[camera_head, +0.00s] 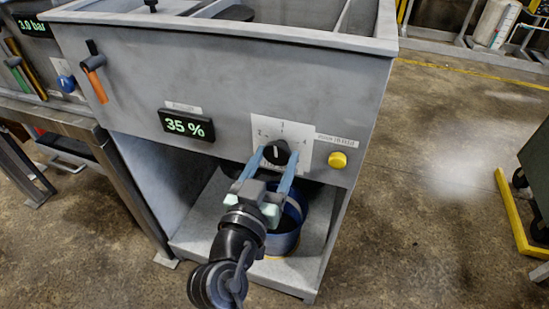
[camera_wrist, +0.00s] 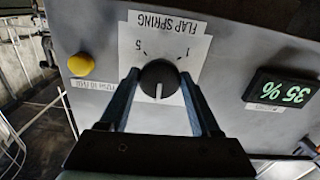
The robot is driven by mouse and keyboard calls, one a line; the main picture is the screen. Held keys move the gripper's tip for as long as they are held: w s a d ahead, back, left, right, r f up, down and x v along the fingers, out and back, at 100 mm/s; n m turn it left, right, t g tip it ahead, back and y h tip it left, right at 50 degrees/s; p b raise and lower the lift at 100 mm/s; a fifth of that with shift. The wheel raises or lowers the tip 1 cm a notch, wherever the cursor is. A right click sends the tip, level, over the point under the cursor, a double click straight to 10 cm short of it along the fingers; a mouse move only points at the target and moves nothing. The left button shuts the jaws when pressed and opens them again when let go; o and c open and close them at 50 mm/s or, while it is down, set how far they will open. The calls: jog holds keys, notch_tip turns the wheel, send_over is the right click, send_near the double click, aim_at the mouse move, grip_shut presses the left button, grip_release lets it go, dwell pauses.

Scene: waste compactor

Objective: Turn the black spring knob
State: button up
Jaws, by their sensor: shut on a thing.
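The black spring knob (camera_head: 277,152) sits on a white dial plate (camera_head: 300,133) on the front of the grey machine. It also shows in the wrist view (camera_wrist: 159,80), upside down, under the label "FLAP SPRING". Its white pointer line points down in the wrist view, away from the 1 and 5 marks. My gripper (camera_head: 275,156) reaches the knob from the front with one blue finger on each side. It is shut on the knob, as the wrist view (camera_wrist: 160,77) shows too. The fingers hide the lower part of the dial in the head view.
A yellow button (camera_head: 338,160) is right of the dial. A display reading 35 % (camera_head: 187,125) is to its left. An orange-handled lever (camera_head: 95,80) is further left. A blue bucket (camera_head: 286,232) stands on the shelf below.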

jog(key=n+p, duration=0.1)
jog(key=n, duration=0.2)
jog(key=shift+r+n, duration=0.1)
jog(key=shift+n, duration=0.2)
jog(key=shift+n+p, duration=0.8)
jog(key=shift+n, duration=1.5)
jog(key=o, duration=1.4)
jog(key=shift+d, duration=0.1)
jog(key=shift+c, duration=0.2)
jog(key=v, duration=1.3)
jog(key=shift+b, duration=0.45)
